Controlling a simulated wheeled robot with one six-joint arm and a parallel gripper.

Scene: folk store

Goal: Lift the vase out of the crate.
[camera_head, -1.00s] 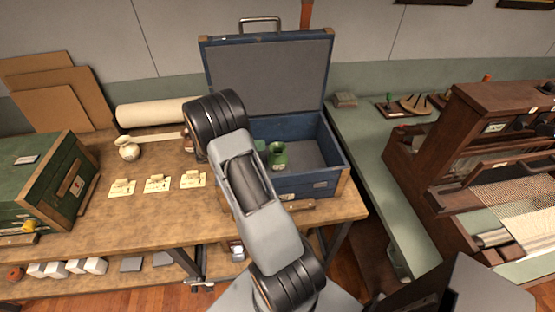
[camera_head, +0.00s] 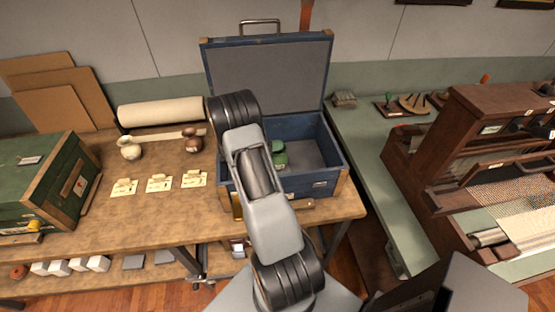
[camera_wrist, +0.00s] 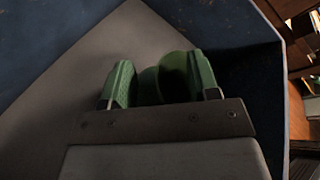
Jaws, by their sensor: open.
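The green vase (camera_head: 281,161) is inside the open blue crate (camera_head: 333,160), partly hidden by my gripper and arm in the head view. In the wrist view, rounded green parts of the vase (camera_wrist: 174,75) show between the two green fingers of my gripper (camera_wrist: 160,82). The fingers are open, one on each side of it. The vase looks close to the right finger; I cannot tell whether they touch. The crate's grey floor and blue walls surround the gripper.
A cream vase (camera_head: 130,148) and a brown vase (camera_head: 193,141) stand on the wooden table (camera_head: 120,225), behind three small label cards. A green chest (camera_head: 50,185) is at the left. The crate's raised lid (camera_head: 268,82) stands behind. A wooden loom (camera_head: 470,135) is at the right.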

